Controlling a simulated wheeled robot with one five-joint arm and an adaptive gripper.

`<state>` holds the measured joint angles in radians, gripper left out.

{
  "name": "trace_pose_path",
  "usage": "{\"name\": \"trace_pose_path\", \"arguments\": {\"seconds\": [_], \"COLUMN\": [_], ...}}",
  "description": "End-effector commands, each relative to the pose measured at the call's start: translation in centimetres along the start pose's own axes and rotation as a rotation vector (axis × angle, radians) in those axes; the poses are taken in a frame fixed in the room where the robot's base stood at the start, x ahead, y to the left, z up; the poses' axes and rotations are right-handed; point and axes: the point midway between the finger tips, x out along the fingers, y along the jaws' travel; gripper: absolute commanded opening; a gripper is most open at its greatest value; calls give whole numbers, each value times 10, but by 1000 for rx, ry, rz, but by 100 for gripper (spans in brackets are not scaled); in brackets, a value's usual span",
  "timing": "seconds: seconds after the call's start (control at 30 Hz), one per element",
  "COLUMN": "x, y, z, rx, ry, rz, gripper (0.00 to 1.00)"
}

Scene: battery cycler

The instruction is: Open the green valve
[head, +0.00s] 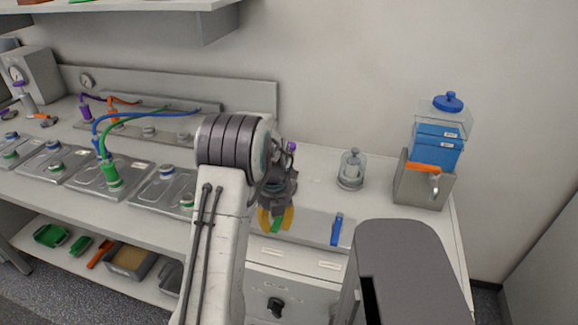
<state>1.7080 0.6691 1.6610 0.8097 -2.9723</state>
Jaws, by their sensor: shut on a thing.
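The green valve (276,226) shows as a small green handle at the front of the bench, right of my arm. My gripper (276,216) points down over it, its yellow fingertips on either side of the green handle, shut on it. My wrist hides the handle's upper part and the mount behind it. A blue valve handle (336,230) stands to the right, apart from my gripper, and looks roughly in line with the bench's depth.
A glass-domed device (351,169) and a blue container on a grey stand (437,150) are at the back right. Metal trays with green and blue caps (110,178) and coloured hoses fill the left bench. Drawers lie below the valves.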

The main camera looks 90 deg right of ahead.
Motion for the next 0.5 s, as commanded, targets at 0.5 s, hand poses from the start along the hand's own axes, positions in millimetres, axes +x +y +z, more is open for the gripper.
{"name": "trace_pose_path", "arguments": {"seconds": [0.5], "x": [5], "y": [-5], "z": [-2], "rx": [15], "ry": [11], "rz": [-2], "gripper": [35]}}
